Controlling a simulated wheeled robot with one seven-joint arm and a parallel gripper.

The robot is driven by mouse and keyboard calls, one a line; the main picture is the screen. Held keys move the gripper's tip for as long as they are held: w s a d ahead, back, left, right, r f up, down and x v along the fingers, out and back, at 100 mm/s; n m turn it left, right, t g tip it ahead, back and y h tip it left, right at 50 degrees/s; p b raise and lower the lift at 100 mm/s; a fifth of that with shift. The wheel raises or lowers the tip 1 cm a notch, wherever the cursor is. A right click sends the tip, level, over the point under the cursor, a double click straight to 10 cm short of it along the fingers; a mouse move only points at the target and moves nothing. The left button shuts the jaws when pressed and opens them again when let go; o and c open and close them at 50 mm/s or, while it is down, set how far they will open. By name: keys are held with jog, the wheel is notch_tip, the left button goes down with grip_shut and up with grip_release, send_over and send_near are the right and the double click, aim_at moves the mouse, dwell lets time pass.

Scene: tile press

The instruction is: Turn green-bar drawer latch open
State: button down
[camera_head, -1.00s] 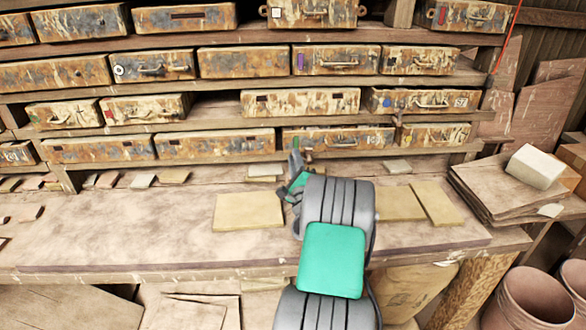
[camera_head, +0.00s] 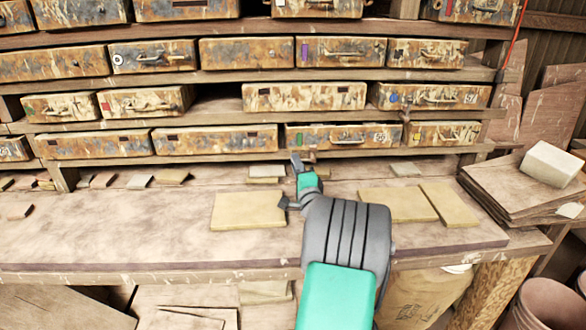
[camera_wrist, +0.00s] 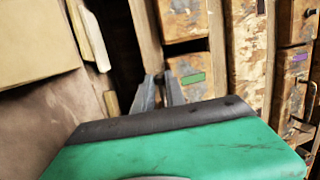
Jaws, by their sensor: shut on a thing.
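The green-bar drawer (camera_head: 352,137) is a rusty, paint-worn drawer in the lowest row, right of centre in the head view. Its front carries a green bar (camera_wrist: 193,78), clear in the wrist view. My gripper (camera_head: 303,160) is at the drawer's lower left, by the shelf edge. In the wrist view, my gripper's (camera_wrist: 158,77) two grey fingers reach up beside the green-bar drawer front and close together at the tips. They are shut on the small latch, which the fingers mostly hide. I cannot make out the latch's angle.
Other rusty drawers (camera_head: 215,139) fill the shelves around it. Yellow tiles (camera_head: 248,210) lie on the wooden bench (camera_head: 130,225) below. A stack of boards with a pale block (camera_head: 552,166) stands at the right. The bench's left part is mostly clear.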

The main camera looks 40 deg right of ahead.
jog(key=shift+s+d, duration=0.1)
jog(key=shift+d, duration=0.05)
jog(key=c, duration=1.5)
grip_release()
jog(key=shift+d+f, duration=0.1)
jog(key=shift+d, duration=0.05)
jog(key=shift+c, duration=0.2)
jog(key=b+v, duration=0.1)
jog(key=v, duration=0.6)
jog(key=shift+b, duration=0.4)
jog(key=shift+s+a, duration=0.3)
jog(key=shift+a, duration=0.1)
